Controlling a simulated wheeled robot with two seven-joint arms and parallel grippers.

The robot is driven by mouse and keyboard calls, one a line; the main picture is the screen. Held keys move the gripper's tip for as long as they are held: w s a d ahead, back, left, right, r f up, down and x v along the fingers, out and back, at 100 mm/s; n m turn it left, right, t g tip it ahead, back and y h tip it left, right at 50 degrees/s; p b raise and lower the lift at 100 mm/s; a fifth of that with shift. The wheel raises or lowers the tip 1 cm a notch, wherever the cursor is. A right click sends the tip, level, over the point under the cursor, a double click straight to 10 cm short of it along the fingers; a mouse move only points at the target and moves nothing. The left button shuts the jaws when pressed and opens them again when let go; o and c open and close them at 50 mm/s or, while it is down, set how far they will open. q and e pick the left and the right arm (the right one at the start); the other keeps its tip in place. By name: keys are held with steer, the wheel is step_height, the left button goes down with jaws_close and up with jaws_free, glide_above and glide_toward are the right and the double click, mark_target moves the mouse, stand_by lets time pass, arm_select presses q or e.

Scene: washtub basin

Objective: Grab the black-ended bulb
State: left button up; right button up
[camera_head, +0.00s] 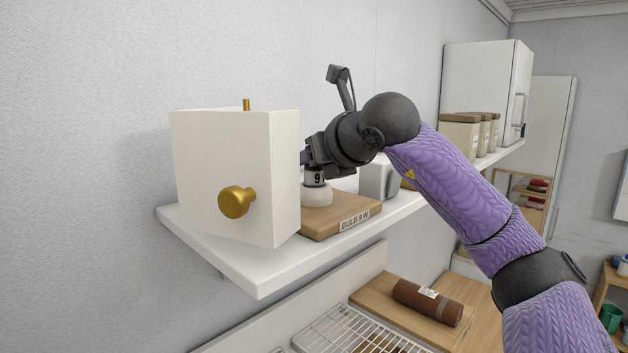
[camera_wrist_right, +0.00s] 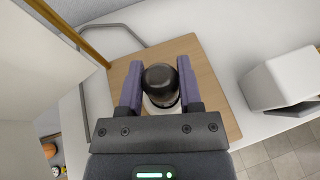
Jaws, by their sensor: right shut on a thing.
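The black-ended bulb (camera_wrist_right: 160,84) stands on a wooden board in the right wrist view, its dark end toward the camera, between my right gripper's two purple fingers (camera_wrist_right: 159,88). My right gripper (camera_head: 308,158) is shut on the bulb. In the head view the bulb's white lower part (camera_head: 316,193), with a "9" on a dark-topped band, shows below the gripper. The wooden board (camera_head: 350,222) is labelled "BULB 9 W" and rests on the white shelf. The gripper hides the bulb's top in the head view. My left gripper is not in view.
A white box-like door with a gold knob (camera_head: 237,201) stands close to the left of the bulb. A white block (camera_head: 378,178) sits on the shelf (camera_head: 262,275) behind the board. Several canisters (camera_head: 460,136) stand farther right. A wire rack (camera_head: 345,333) and brown roll (camera_head: 427,302) lie below.

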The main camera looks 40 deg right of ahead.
jaws_close()
steer(key=shift+r, duration=0.15)
